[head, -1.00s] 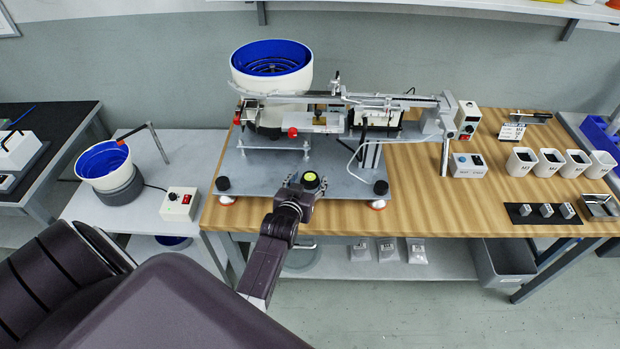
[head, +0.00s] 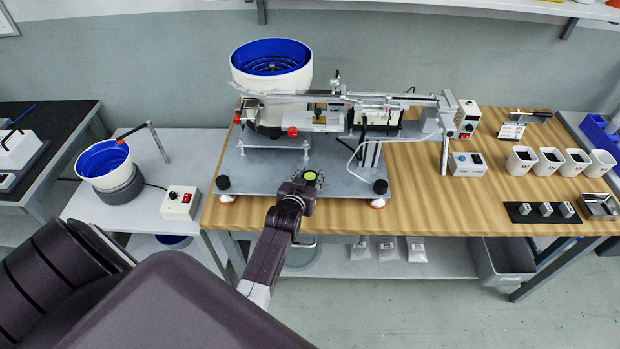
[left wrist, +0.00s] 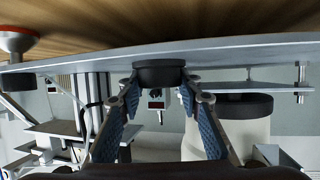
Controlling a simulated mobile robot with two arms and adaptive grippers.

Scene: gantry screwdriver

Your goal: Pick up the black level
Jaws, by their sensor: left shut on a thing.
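The black level (head: 310,175) is a small round black disc with a yellow-green centre, near the front edge of the grey metal plate (head: 345,184). My left gripper (head: 307,178) is shut on it, with one finger on each side. In the left wrist view, the level (left wrist: 160,70) is between the tips of the two blue-padded fingers, against the plate (left wrist: 230,50), which runs across the top of that picture. I cannot see a clear gap between level and plate. The fingers partly hide the level in the head view. My right gripper is not in view.
The feeder with a blue-lined bowl (head: 272,58) and a metal rail (head: 390,100) stands behind the level. Black knobs (head: 380,187) mark the plate's corners. Bare wooden table (head: 430,205) lies between.

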